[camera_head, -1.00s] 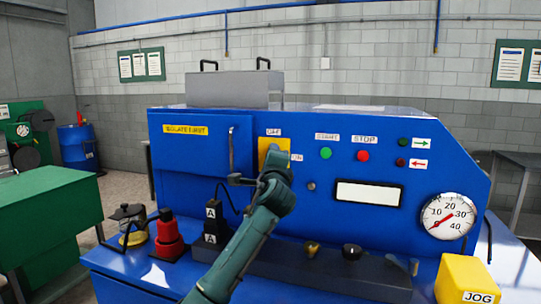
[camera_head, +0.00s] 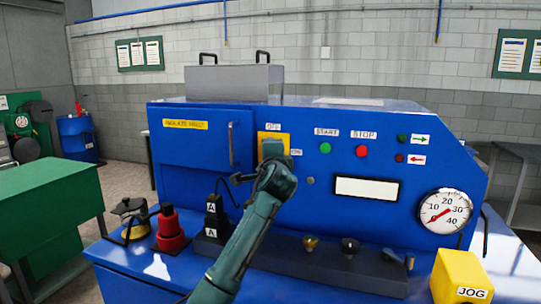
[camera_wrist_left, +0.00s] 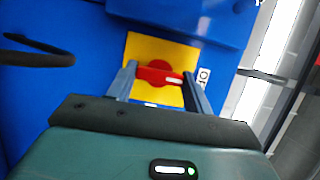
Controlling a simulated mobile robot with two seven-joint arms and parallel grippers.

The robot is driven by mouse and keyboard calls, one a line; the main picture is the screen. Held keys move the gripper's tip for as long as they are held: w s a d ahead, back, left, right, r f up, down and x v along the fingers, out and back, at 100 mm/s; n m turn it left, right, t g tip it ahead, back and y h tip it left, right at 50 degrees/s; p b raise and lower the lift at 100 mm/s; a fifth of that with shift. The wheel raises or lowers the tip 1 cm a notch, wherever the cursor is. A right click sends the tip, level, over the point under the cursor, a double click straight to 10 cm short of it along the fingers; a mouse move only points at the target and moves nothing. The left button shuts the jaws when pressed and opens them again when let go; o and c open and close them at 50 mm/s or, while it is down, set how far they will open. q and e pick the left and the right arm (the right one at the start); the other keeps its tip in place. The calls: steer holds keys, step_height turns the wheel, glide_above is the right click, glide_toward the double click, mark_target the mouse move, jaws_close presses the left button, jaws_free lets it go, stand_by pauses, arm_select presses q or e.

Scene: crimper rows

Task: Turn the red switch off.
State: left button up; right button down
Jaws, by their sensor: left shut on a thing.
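The red switch (camera_wrist_left: 158,72) is a round red knob with a bar handle on a yellow plate (camera_wrist_left: 138,50). In the wrist view the bar lies roughly crosswise, its white-marked end towards the ON label (camera_wrist_left: 203,77). My left gripper (camera_wrist_left: 160,77) is shut on the bar, one finger at each end. In the head view my left gripper (camera_head: 271,152) covers the switch and part of the yellow plate (camera_head: 264,137). The OFF label (camera_head: 273,127) is above the plate and the ON label (camera_head: 296,152) to its right. My right gripper is not in view.
The blue machine panel (camera_head: 420,185) carries a green start button (camera_head: 325,148), a red stop button (camera_head: 362,151) and a gauge (camera_head: 446,211). A door handle (camera_head: 231,144) stands out left of the switch.

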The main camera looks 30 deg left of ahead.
arm_select(q)
steer(key=o, duration=1)
steer(key=b+v, duration=0.3)
steer(key=v, duration=1)
steer(key=shift+s+d, duration=0.1)
